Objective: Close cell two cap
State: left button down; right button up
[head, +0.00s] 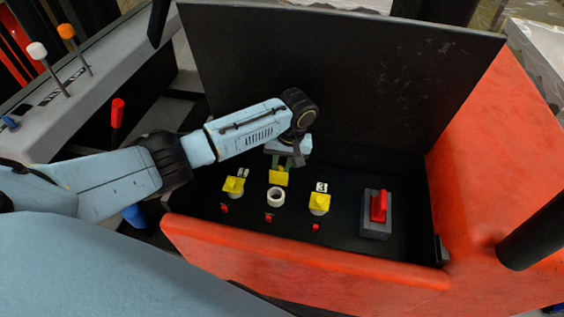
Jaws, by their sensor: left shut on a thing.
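The middle cell, between the other two, shows an uncovered white ring-shaped opening (276,197). Its yellow cap (279,178) is just behind and above the ring, apart from it. My left gripper (282,164) reaches in from the left, points down and is shut on this cap. The left cell's yellow cap (234,186) and the right cell's yellow cap (319,204), beside a label reading 3, both sit in place. The middle cell's label is hidden. My right gripper is not in view.
The cells sit in a black-floored box with an orange-red front wall (300,268) and a raised black lid (390,75) behind. Small red pieces lie in front of the cells. A red switch (379,207) on a grey base stands at the right.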

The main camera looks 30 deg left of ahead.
aim_at(278, 174)
pick_arm(q)
jog(key=shift+s+r+p, duration=0.15)
jog(key=shift+r+p, duration=0.05)
jog(key=shift+p, duration=0.4)
jog(key=t+p, duration=0.1)
jog(key=p, duration=0.1)
jog(key=s+t+p, duration=0.1)
jog(key=p, duration=0.2)
jog(key=s+t+y+p, duration=0.1)
jog(key=p, duration=0.2)
jog(key=shift+d+r+t, duration=0.3)
jog(key=shift+d+r, duration=0.05)
jog(key=shift+s+t+p, duration=0.2)
jog(key=shift+t+p, duration=0.1)
jog(key=shift+p, duration=0.05)
jog(key=shift+s+d+t+p, duration=0.1)
jog(key=shift+s+t+p, duration=0.2)
jog(key=shift+t+p, duration=0.25)
jog(key=shift+s+f+t+y, duration=0.15)
jog(key=shift+s+t+y, duration=0.2)
jog(key=shift+t, duration=0.3)
jog(key=shift+n, duration=0.3)
jog(key=c, duration=1.3)
grip_release()
